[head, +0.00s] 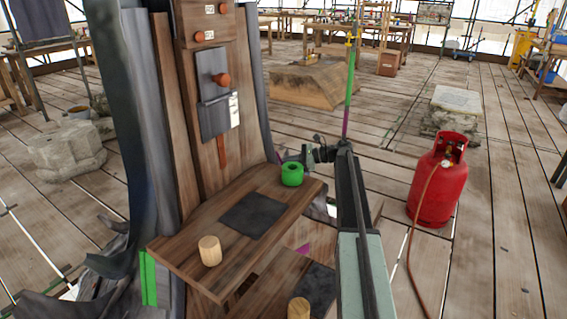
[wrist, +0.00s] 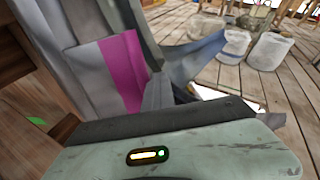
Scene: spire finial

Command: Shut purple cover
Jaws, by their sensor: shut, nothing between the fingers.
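No thing in view is clearly the purple cover. A small purple patch (head: 303,249) shows below the upper wooden shelf in the head view, mostly hidden by the shelf and my arm. In the wrist view a magenta strip (wrist: 122,72) runs down grey sheeting; I cannot tell whether it is part of a cover. My gripper (head: 310,154) is shut and empty, above the far right end of the upper shelf, close to a green ring-shaped object (head: 291,175). I cannot tell whether they touch. The fingers do not show clearly in the wrist view.
The upper shelf (head: 185,250) bears a dark mat (head: 254,215) and a wooden cylinder (head: 210,250). A wooden panel (head: 180,100) with orange knobs stands behind. A red gas cylinder (head: 437,185) with a hose stands at right. Plank floor beyond is partly clear.

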